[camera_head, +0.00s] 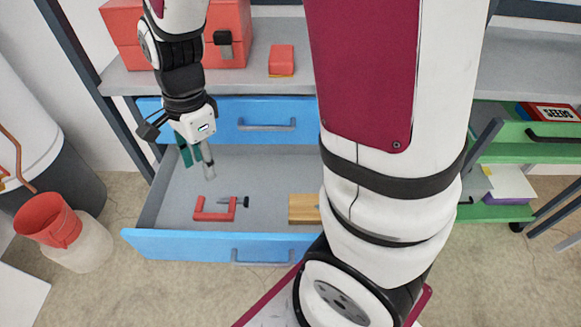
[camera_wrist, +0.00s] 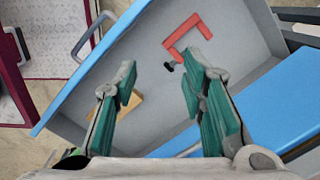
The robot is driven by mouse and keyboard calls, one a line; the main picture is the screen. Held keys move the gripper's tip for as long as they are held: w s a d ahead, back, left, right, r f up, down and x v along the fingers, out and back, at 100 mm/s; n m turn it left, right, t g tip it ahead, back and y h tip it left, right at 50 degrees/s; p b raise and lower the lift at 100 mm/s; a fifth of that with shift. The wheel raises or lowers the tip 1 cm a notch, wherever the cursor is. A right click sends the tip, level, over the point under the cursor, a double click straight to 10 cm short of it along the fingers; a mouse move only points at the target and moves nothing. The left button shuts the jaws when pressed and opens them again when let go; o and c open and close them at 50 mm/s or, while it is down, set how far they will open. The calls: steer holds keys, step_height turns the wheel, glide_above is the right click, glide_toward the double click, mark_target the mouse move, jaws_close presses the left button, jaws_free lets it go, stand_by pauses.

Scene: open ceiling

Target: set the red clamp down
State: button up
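The red clamp (camera_head: 213,216) lies on the floor of the open blue drawer (camera_head: 190,245), with its dark screw beside the red frame. In the wrist view the clamp (camera_wrist: 182,29) shows beyond the right finger, apart from it. My gripper (camera_head: 198,158) hangs above the back left part of the drawer. In the wrist view my gripper (camera_wrist: 159,88) is open, its teal-padded fingers wide apart with nothing between them that they hold.
A wooden block (camera_head: 303,209) lies in the drawer to the right of the clamp. A red toolbox (camera_head: 222,52) and a small red box (camera_head: 281,60) stand on the bench above. A red cup-like container (camera_head: 48,220) is at the left. Drawer floor around the clamp is bare.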

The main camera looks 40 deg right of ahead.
steer(key=s+d+r+n, duration=0.1)
steer(key=s+r+n, duration=0.5)
steer(key=s, duration=0.5)
steer(key=s+d+r+n+h, duration=0.1)
steer(key=s+d+r+n, duration=0.1)
steer(key=s+r+n, duration=0.5)
steer(key=s+n, duration=0.4)
steer(key=shift+r+t, duration=0.2)
steer(key=shift+t, duration=0.2)
steer(key=shift+r, duration=0.1)
step_height(320, 180, up, 17)
steer(key=t+p, duration=0.3)
steer(key=p, duration=1.2)
steer(key=shift+n, duration=0.3)
